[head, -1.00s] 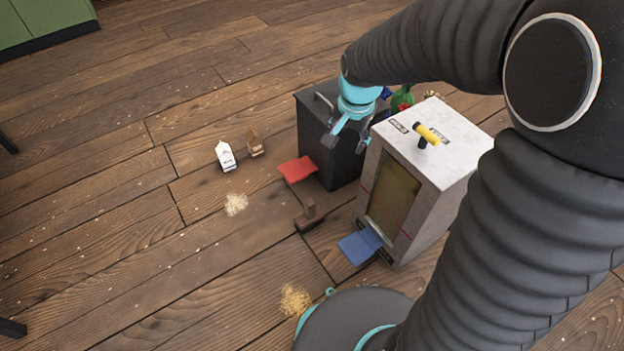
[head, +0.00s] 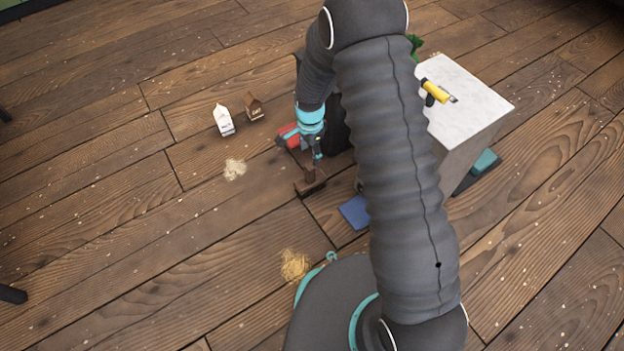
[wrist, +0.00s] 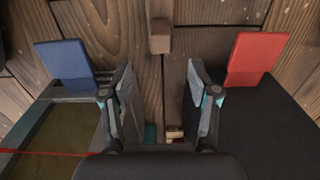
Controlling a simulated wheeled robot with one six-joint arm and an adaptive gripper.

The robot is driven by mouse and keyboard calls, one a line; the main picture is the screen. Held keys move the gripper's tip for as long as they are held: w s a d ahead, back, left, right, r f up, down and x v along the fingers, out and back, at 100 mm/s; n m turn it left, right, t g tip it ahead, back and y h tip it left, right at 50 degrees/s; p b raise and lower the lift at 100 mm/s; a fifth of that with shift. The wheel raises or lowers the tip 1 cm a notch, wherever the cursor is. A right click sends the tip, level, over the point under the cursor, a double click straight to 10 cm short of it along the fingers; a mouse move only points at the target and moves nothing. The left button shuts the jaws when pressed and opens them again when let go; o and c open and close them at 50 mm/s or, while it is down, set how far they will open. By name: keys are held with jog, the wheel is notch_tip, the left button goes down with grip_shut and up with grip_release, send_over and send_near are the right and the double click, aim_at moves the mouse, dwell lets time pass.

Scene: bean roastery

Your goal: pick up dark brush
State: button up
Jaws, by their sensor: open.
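The dark brush (head: 310,183) lies on the wooden floor, a small brown block with an upright grip, in front of the two cabinets. In the wrist view the brush (wrist: 160,38) is at the top centre, ahead of the gap between my fingers. My gripper (head: 317,152) hangs just behind and above the brush in the head view. My gripper (wrist: 161,95) is open and empty, with its two fingers wide apart. The brush appears apart from both fingers.
A blue flap (wrist: 65,65) and a red flap (wrist: 254,58) flank the brush. The pale-topped cabinet (head: 465,100) bears a yellow-handled tool (head: 436,92).

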aim_at(310, 172)
notch_tip(310, 172, down, 12)
jog(key=shift+w+r+b, duration=0.15)
jog(key=shift+r+b, duration=0.1)
jog(key=shift+b, duration=0.6)
grip_shut()
